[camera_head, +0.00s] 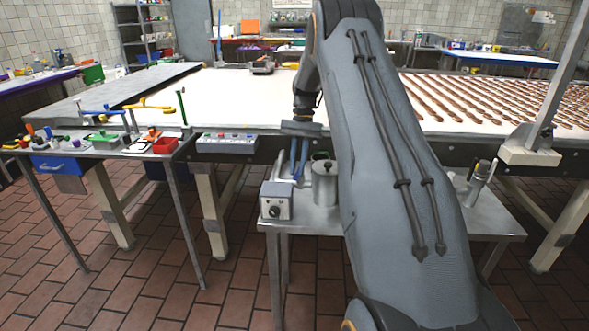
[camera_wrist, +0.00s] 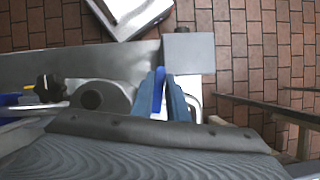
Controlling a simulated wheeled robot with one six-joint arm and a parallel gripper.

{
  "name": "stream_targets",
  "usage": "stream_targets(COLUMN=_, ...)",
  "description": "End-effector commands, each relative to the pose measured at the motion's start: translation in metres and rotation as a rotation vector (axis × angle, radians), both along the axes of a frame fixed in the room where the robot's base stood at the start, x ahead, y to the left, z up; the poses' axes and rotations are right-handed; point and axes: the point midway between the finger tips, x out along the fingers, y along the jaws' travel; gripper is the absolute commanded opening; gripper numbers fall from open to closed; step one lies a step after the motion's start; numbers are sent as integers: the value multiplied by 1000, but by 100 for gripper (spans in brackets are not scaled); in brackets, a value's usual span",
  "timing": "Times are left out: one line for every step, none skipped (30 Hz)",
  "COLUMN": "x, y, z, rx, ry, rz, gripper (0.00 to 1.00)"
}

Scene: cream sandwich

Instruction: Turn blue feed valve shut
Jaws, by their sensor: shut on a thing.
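My gripper (camera_head: 299,160) points down over the small steel side table, with its slate-blue fingers close together. In the wrist view, the gripper (camera_wrist: 164,95) is shut on a narrow bright blue piece (camera_wrist: 158,89), which looks like the blue feed valve's handle. Only part of that handle shows between the fingers. The valve body below it is hidden. I cannot tell the handle's turning angle. In the head view the handle cannot be told apart from the fingers.
A grey box with a black knob (camera_head: 276,201) and a metal pot (camera_head: 325,186) stand close by the gripper. A push-button panel (camera_head: 227,144) lies along the conveyor edge behind. A tool table (camera_head: 100,150) stands at left. Brick floor (camera_head: 180,260) is open in front.

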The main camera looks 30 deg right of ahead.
Motion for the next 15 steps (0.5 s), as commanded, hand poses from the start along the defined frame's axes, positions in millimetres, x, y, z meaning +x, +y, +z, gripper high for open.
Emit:
stream_targets(x=0, y=0, z=-1, rx=-1, ry=-1, rz=31, gripper=0)
stream_targets(x=0, y=-1, z=-1, rx=0, ry=-1, rz=51, gripper=0)
stream_targets(x=-1, y=-2, z=-1, rx=-1, ry=0, rz=75, gripper=0)
stream_targets(x=-2, y=-2, z=-1, rx=0, ry=-1, rz=92, gripper=0)
stream_targets(x=-2, y=-2, z=-1, rx=-1, ry=-1, rz=107, gripper=0)
stream_targets(x=-2, y=-3, z=-1, rx=0, ry=-1, rz=126, gripper=0)
stream_targets(x=-3, y=-3, z=0, rx=0, ry=-1, rz=139, gripper=0)
stream_targets(x=-3, y=-4, z=0, rx=-2, ry=-1, rz=151, gripper=0)
stream_targets(x=-3, y=-4, z=0, rx=-1, ry=-2, rz=165, gripper=0)
stream_targets(x=-3, y=-5, z=0, rx=-1, ry=-2, rz=175, gripper=0)
stream_targets(x=-4, y=-5, z=0, rx=-1, ry=-2, rz=183, gripper=0)
stream_targets(x=-4, y=-5, z=0, rx=-1, ry=-2, rz=191, gripper=0)
stream_targets(x=-4, y=-5, z=0, rx=-1, ry=-2, rz=198, gripper=0)
stream_targets(x=-4, y=-6, z=0, rx=-1, ry=-2, rz=203, gripper=0)
stream_targets(x=-4, y=-6, z=0, rx=0, ry=-2, rz=209, gripper=0)
